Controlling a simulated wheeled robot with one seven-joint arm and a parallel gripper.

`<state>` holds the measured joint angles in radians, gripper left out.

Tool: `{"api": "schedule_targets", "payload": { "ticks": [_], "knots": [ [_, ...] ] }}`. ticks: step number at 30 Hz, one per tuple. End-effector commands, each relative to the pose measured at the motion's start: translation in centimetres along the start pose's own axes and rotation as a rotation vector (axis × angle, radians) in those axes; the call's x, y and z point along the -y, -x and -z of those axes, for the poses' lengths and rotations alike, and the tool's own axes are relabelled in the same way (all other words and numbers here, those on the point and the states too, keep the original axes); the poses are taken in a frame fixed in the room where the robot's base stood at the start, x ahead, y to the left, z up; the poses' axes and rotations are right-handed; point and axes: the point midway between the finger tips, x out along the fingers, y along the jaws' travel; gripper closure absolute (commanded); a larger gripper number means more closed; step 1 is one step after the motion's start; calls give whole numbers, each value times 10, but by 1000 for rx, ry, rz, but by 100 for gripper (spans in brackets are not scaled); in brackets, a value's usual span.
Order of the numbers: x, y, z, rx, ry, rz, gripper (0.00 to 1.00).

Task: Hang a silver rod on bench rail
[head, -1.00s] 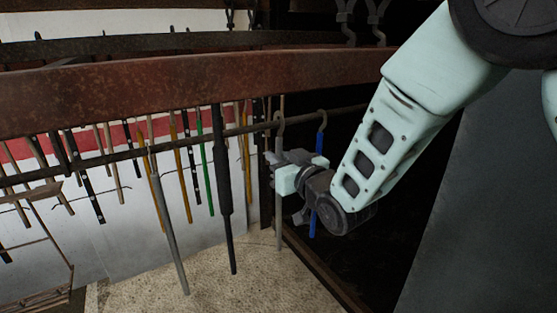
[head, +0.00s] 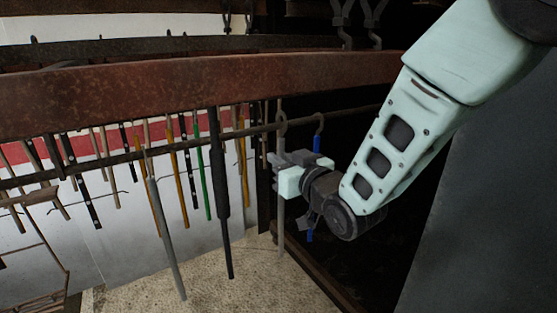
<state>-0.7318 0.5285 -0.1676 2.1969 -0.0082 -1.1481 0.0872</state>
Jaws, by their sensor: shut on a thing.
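My gripper (head: 281,175) is shut on a slim silver rod (head: 281,222) just right of the picture's middle. The rod is about upright, with its hooked top (head: 282,116) overlapping the dark bench rail (head: 262,128). I cannot tell whether the hook rests on the rail or is only in front of or behind it. The gripper body hides part of the rod's middle. Another grey rod (head: 166,235) hangs left of the middle.
A blue rod (head: 317,145) with a hook hangs close right of the held rod, partly behind my gripper. A long black rod (head: 220,195) and several coloured rods hang to the left. A rusty beam (head: 190,88) runs above the rail.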

Motion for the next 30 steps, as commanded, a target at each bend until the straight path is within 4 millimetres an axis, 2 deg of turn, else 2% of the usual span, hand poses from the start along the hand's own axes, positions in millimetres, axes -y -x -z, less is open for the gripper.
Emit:
{"api": "schedule_targets", "payload": {
  "ticks": [21,30],
  "knots": [
    [0,48,-1,-1,0,0,100],
    [0,59,0,-1,0,0,100]
  ]
}}
